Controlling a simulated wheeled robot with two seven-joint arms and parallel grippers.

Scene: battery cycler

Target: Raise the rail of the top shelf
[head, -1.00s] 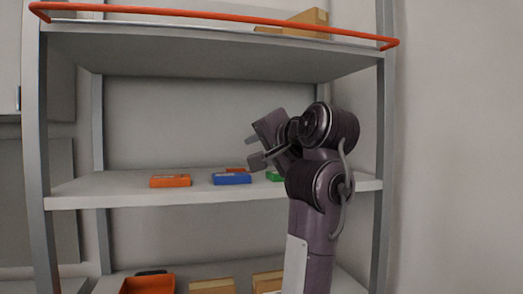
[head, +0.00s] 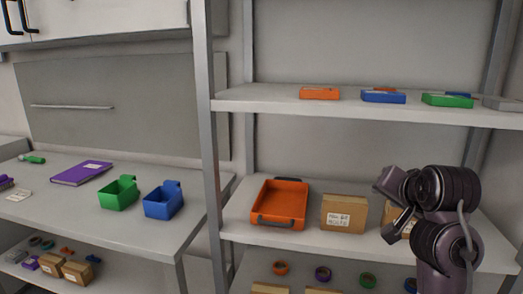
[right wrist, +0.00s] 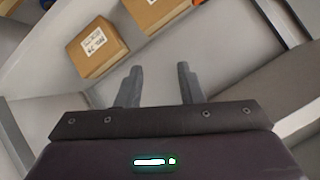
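The top shelf and its rail are outside both current views. The head view shows the middle shelf (head: 290,105) and the shelf below it (head: 240,225) of the rack. My right gripper (head: 382,212) is in front of that lower shelf, near two cardboard boxes. In the right wrist view, the right gripper's (right wrist: 158,82) two fingers stand apart with nothing between them. My left gripper is not in view.
Orange, blue and green flat cases lie on the middle shelf. An orange tray (head: 268,218) and a cardboard box (head: 344,214) stand on the lower shelf. The rack's grey post (head: 206,120) is left of them. A bench with green (head: 118,194) and blue (head: 163,200) bins stands at left.

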